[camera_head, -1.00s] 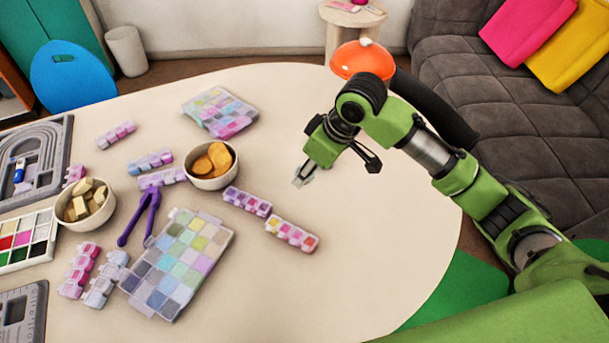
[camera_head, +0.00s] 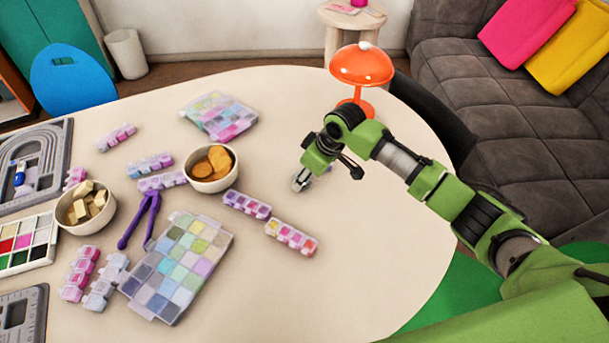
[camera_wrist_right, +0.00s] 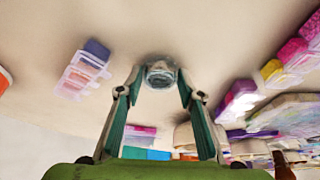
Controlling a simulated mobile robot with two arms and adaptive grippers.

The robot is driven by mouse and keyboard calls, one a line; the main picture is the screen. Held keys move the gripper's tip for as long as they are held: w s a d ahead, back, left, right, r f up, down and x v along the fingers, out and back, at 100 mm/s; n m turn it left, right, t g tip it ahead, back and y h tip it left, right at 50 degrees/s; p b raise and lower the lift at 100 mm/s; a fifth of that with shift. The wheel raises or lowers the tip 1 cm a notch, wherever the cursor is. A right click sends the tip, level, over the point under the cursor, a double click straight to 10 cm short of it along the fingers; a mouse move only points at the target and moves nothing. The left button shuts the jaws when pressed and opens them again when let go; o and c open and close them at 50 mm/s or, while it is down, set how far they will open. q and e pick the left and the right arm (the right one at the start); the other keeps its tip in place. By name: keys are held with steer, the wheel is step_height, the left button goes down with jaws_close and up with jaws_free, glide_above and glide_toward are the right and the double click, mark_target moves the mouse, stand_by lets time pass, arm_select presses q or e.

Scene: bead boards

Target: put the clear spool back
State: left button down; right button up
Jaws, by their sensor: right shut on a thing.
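The clear spool (camera_wrist_right: 160,74) is a small, round, see-through piece between the fingertips in the right wrist view. My right gripper (camera_wrist_right: 160,82) is shut on it, with a fingertip at each side. In the head view my right gripper (camera_head: 324,178) is low over the table, right of the bowl of orange chips, and its fingers mostly hide the spool. I cannot tell whether the spool touches the table. My left gripper is in neither view.
The bead board (camera_head: 178,268) lies left of centre on the table (camera_head: 380,250). Small bead boxes (camera_head: 291,237) lie in front of my gripper. Bowls (camera_head: 211,183), purple tongs (camera_head: 141,222) and another bead case (camera_head: 222,117) stand left. An orange lamp (camera_head: 362,66) stands behind. The table's right side is clear.

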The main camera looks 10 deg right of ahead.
steer(key=o, duration=0.8)
steer(key=shift+f, duration=0.1)
steer(key=v, duration=1.2)
